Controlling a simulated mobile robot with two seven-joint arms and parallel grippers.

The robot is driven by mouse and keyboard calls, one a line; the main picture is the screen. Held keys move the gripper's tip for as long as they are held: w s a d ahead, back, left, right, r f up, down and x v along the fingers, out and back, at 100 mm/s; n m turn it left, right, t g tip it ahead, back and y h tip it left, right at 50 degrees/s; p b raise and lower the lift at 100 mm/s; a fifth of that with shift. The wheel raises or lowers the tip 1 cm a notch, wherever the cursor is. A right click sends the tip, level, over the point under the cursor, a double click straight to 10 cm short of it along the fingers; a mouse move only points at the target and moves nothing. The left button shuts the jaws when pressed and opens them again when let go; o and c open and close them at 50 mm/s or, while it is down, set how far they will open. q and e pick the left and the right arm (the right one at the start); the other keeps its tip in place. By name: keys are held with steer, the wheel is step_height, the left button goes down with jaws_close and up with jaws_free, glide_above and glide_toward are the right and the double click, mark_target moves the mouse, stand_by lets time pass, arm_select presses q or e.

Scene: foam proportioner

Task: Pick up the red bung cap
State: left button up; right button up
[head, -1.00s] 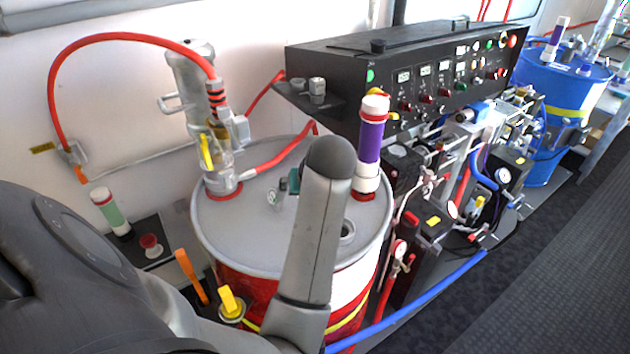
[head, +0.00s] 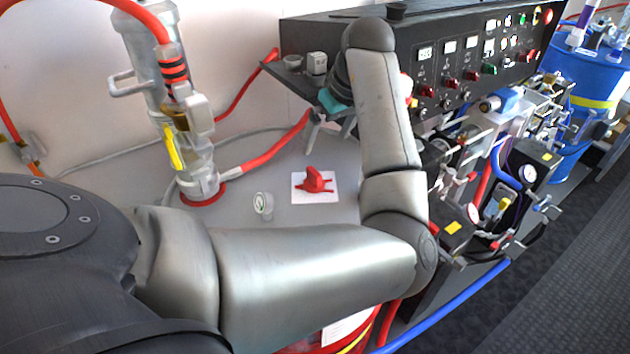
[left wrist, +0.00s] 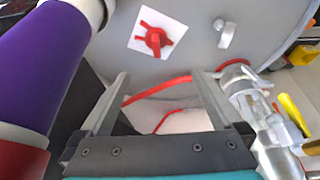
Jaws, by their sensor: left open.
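The red bung cap (head: 315,182) lies on a white square on the grey drum lid (head: 240,228). In the left wrist view the cap (left wrist: 153,38) is near the top, ahead of my fingertips. My left gripper (head: 329,128) is open and empty, above the lid and behind the cap in the head view. Its two fingers (left wrist: 160,78) are spread wide in the left wrist view, apart from the cap. My arm hides part of the lid's right side. My right gripper is not in view.
A small round fitting (head: 263,206) stands left of the cap. A clear and metal pump column (head: 190,150) with red hoses rises from the lid at left. The black control panel (head: 460,75) is close behind the gripper. A purple tube (left wrist: 40,65) is close to the left finger in the wrist view.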

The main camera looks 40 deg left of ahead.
arm_select(q)
steer(key=f, duration=0.1)
steer(key=b, duration=0.1)
glide_toward(315, 173)
steer(key=x, duration=0.5)
steer(key=shift+s+a+r, duration=0.1)
steer(key=shift+a+r, duration=0.05)
steer(key=shift+a, duration=0.1)
steer(key=x, duration=0.3)
steer(key=b+x, duration=0.1)
steer(key=x, duration=0.2)
steer(key=shift+d+f, duration=0.1)
steer(key=shift+f, duration=0.3)
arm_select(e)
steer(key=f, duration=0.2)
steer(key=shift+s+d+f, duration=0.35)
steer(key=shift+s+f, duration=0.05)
arm_select(q)
steer(key=shift+c, duration=0.4)
steer(key=c, duration=1.4)
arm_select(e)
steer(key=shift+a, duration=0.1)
